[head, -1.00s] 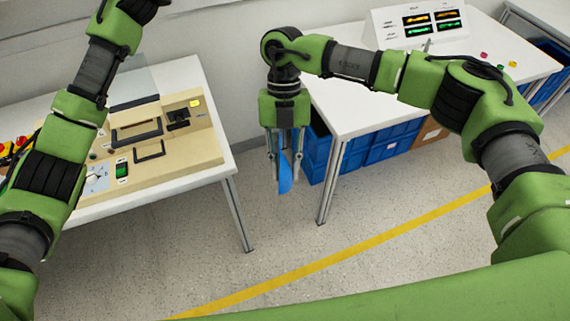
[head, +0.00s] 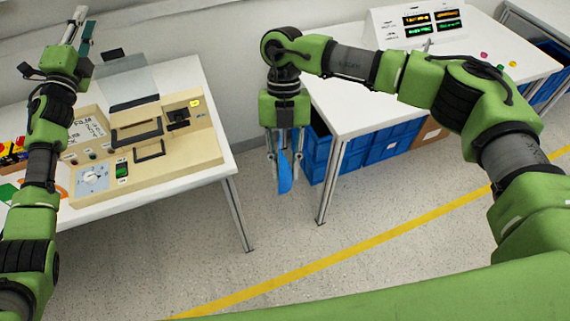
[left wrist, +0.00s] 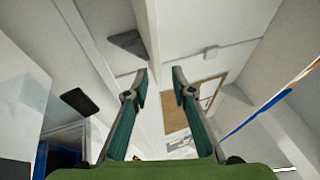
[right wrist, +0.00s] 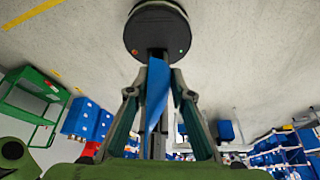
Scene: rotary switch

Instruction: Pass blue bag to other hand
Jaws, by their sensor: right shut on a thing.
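The blue bag (head: 285,173) hangs thin and edge-on between the fingers of my right gripper (head: 285,180), over the floor in the gap between the two tables. In the right wrist view the blue bag (right wrist: 157,95) sits between the fingertips of my right gripper (right wrist: 158,92), which is shut on it. My left gripper (head: 83,30) is raised above the left table at the upper left, far from the bag. In the left wrist view my left gripper (left wrist: 159,78) is open and empty, with a clear gap between its fingertips.
A beige panel (head: 200,150) with switches and a dial stands on the left white table (head: 190,75). The right white table (head: 345,110) carries a display box (head: 385,30). Blue crates (head: 385,147) stand under it. The floor between the tables is open.

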